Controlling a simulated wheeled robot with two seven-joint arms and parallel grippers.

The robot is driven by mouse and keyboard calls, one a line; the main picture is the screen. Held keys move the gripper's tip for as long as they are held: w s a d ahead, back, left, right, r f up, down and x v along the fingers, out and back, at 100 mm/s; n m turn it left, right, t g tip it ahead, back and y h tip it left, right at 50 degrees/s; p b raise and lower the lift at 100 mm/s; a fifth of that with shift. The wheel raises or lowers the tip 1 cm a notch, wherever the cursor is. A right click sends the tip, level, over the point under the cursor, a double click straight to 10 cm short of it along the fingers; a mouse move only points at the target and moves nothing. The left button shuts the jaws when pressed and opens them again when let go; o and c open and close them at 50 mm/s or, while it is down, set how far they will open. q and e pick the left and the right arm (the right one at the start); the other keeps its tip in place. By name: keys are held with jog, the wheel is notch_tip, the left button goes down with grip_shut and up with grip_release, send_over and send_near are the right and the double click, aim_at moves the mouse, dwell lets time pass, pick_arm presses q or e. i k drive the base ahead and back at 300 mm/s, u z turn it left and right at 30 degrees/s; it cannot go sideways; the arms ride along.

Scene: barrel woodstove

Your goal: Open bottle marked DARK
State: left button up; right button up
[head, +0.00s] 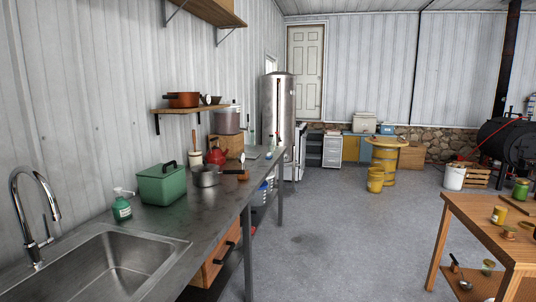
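No label reading DARK can be made out from here. A green pump bottle (122,208) with a pale top stands on the metal counter, between the sink and a green lidded box. Small bottles (271,143) stand at the counter's far end, too small to read. On the wooden table at the right are a green jar (521,189) and a yellow labelled container (499,215); their lettering is not legible. Neither of my grippers shows in the head view.
The long metal counter (172,222) with a sink (110,265) runs along the left wall. The wooden table (480,221) stands at the right. A white bucket (454,177) and yellow barrel (384,160) stand farther back. The grey floor (350,235) between is clear.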

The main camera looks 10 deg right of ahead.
aim_at(270, 142)
jog(key=z, duration=0.45)
jog(key=i, duration=1.35)
jog(key=z, duration=0.75)
jog(key=i, duration=4.65)
jog(key=u, duration=1.2)
jog(key=i, duration=1.3)
jog(key=u, duration=1.5)
jog(key=i, duration=0.7)
jog(key=u, duration=0.3)
